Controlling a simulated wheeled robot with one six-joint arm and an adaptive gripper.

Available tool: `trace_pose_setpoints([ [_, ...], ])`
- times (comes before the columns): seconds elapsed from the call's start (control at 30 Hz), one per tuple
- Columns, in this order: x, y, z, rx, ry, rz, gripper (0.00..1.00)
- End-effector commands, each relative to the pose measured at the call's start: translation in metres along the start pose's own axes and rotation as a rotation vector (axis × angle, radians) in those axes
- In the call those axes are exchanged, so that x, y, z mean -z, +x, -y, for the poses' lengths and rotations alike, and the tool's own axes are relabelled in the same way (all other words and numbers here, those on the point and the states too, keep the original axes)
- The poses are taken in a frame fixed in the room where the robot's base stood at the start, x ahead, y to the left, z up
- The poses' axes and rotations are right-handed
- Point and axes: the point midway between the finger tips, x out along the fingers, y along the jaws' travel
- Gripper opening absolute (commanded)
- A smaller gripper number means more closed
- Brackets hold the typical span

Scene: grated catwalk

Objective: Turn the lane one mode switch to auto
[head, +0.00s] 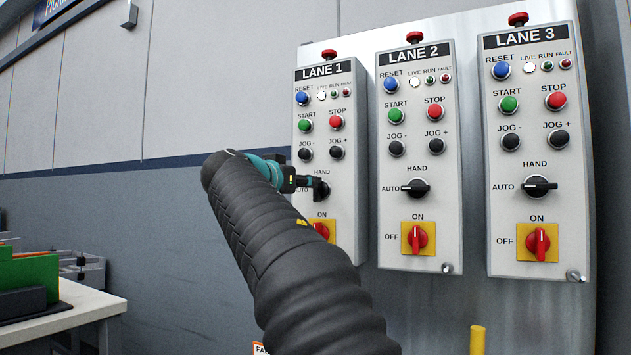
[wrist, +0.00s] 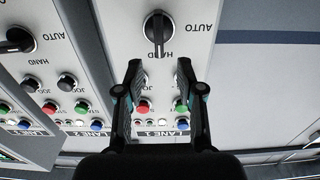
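The lane one mode switch (wrist: 158,30) is a round black knob with a bar handle and white line. In the wrist view, which is upside down, its bar stands upright in line with the HAND label, with AUTO off to its side. In the head view the switch (head: 322,190) is partly hidden behind my gripper (head: 308,183). In the wrist view my gripper (wrist: 159,66) is open and empty. Its two fingertips are apart, on the HAND side of the knob, with nothing between them. I cannot tell the exact gap to the panel.
The lane one panel (head: 346,85) also carries push buttons and a red rotary switch (head: 321,230) below the mode switch. The lane two (head: 416,187) and lane three (head: 537,186) mode switches have horizontal bars. A workbench (head: 85,303) stands at the lower left.

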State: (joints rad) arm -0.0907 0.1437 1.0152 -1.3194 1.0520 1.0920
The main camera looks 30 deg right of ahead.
Motion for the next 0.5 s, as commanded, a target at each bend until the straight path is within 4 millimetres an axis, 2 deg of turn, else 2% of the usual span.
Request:
trace_pose_setpoints([
  [0.03,0.002,0.011,-0.001,-0.004,-0.001,0.001,0.38],
  [0.2,0.002,0.04,-0.001,-0.003,-0.001,0.001,0.38],
  [0.33,0.001,0.056,0.0,-0.001,0.0,0.001,0.38],
  [0.5,0.001,0.066,0.0,0.001,0.001,0.0,0.38],
])
